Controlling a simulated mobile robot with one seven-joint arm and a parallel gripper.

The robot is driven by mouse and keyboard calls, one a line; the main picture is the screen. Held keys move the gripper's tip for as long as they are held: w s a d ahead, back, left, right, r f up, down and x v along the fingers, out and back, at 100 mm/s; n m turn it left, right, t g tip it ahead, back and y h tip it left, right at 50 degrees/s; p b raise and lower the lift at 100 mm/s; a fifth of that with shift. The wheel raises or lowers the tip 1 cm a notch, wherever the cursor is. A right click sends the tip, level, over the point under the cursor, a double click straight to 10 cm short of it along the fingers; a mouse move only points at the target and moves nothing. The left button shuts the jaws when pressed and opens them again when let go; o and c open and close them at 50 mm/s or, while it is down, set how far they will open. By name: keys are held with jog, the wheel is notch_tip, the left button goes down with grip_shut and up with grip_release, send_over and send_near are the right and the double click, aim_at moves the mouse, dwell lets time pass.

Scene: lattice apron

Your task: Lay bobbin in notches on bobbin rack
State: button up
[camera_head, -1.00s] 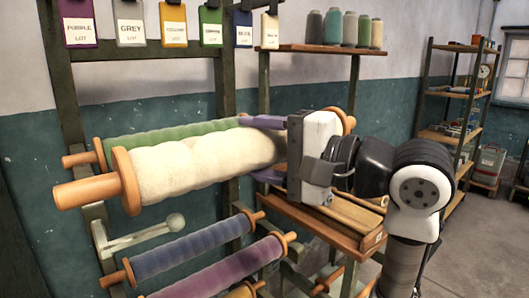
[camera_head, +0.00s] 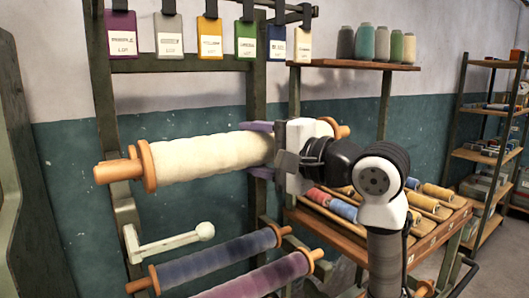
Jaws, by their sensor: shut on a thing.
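A large bobbin (camera_head: 205,158) wound with cream yarn, with orange-brown wooden flanges and handles, is in the middle of the head view, lying nearly level. My gripper (camera_head: 262,152), with purple fingers, is shut around its right part. The bobbin rack (camera_head: 103,110) is a dark green frame behind it. A rack arm (camera_head: 165,241) with a pale rounded end sticks out below the bobbin. The bobbin's left end overlaps the left post in the picture. Whether it touches the rack there is hidden. A blue-grey bobbin (camera_head: 215,259) and a purple bobbin (camera_head: 262,280) lie lower on the rack.
Coloured lot tags (camera_head: 168,35) hang along the rack's top bar. A wooden shelf (camera_head: 350,64) with several yarn cones is behind. A sloped wooden tray (camera_head: 345,232) of small spools stands below my arm, right. A shelf unit (camera_head: 490,150) is at far right.

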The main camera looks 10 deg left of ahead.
jog(key=shift+w+a+f+p, duration=0.15)
jog(key=shift+w+a+p, duration=0.1)
jog(key=shift+w+a, duration=0.55)
jog(key=shift+w+a+f+p, duration=0.15)
jog(key=shift+w+a+p, duration=0.05)
jog(key=shift+w+a, duration=0.6)
jog(key=shift+f, duration=0.25)
jog(key=shift+f+b, duration=0.5)
jog(key=shift+f, duration=0.6)
jog(key=shift+f, duration=0.6)
dwell(1.0)
jog(key=o, duration=1.4)
jog(key=b+v, duration=0.2)
jog(key=v, duration=1.2)
jog(key=shift+r, duration=0.1)
